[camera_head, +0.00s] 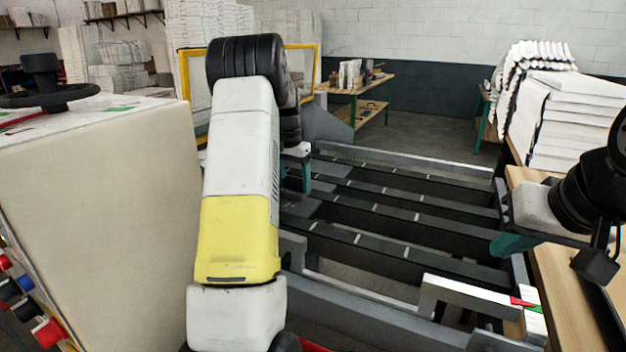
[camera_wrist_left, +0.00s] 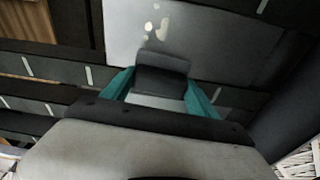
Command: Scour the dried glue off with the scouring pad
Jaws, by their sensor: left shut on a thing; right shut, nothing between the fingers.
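My left gripper (camera_wrist_left: 158,92) is shut on a dark block-like scouring pad (camera_wrist_left: 162,62), held between its teal fingers. The pad's far edge is over or against a smooth grey plate (camera_wrist_left: 215,35), just below several pale dried glue spots (camera_wrist_left: 153,28). I cannot tell whether the pad touches the plate. In the head view my left gripper (camera_head: 300,180) is mostly behind my own arm, which hides the pad and the plate. My right gripper (camera_head: 508,243) is shut and empty at the right side of the conveyor.
A dark slatted conveyor (camera_head: 400,215) with metal side rails lies under both grippers. A large beige cabinet (camera_head: 100,190) stands close on the left. White boxes (camera_head: 575,120) are stacked on a wooden table at the right. A small workbench (camera_head: 358,95) stands behind.

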